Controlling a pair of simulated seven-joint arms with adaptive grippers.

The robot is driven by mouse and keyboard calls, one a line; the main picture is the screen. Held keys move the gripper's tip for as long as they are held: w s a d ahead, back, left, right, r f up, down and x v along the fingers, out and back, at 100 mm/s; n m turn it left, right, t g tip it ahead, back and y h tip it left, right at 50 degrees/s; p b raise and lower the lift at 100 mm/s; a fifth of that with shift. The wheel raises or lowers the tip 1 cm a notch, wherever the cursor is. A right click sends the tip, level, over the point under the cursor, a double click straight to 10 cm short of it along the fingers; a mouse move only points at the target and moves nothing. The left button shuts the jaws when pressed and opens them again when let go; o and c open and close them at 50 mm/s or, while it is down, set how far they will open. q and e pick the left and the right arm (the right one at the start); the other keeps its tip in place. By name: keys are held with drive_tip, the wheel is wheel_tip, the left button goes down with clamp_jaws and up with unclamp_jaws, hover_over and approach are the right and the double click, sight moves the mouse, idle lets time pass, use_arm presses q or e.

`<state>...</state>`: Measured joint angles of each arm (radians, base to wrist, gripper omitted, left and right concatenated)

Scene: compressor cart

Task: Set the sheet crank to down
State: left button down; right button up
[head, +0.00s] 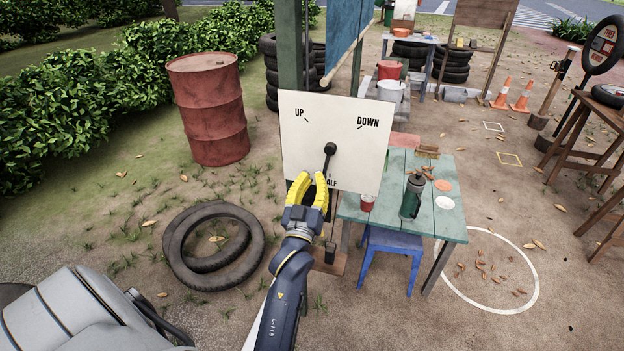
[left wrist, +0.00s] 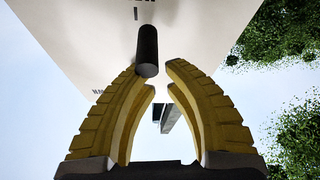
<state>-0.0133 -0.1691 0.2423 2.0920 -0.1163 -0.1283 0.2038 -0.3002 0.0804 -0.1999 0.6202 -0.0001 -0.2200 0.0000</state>
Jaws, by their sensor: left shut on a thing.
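The sheet crank (head: 330,150) is a dark lever on a white panel (head: 298,130) marked UP at upper left and DOWN at upper right. A third label below, partly hidden by my gripper, ends in "ALF". The crank's arm points down, toward that lower label. My left gripper (head: 312,180), with yellow fingers, is shut on the crank near its lower end. In the left wrist view, the dark round crank handle (left wrist: 147,50) shows at the tips of my left gripper (left wrist: 160,72). My right gripper is not in view.
A green table (head: 455,232) with a bottle (head: 412,195) and red cup (head: 367,202) stands right of the panel, with a blue stool (head: 392,240) below. Tyres (head: 180,240) lie on the ground at left, near a red barrel (head: 208,110). A green post (head: 290,50) rises behind the panel.

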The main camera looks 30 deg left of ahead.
use_arm(q)
drive_tip(key=shift+a+f, duration=0.1)
drive_tip(key=shift+f, duration=0.65)
wheel_tip(320, 180, up, 11)
drive_tip(key=s+a+f+n+g+h, duration=0.3)
drive_tip(key=s+a+f+n+h, duration=0.4)
drive_tip(key=s+f+n, duration=0.45)
drive_tip(key=w+d, duration=0.3)
drive_tip(key=w, duration=0.9)
drive_tip(key=shift+d+f, duration=0.35)
idle(0.6)
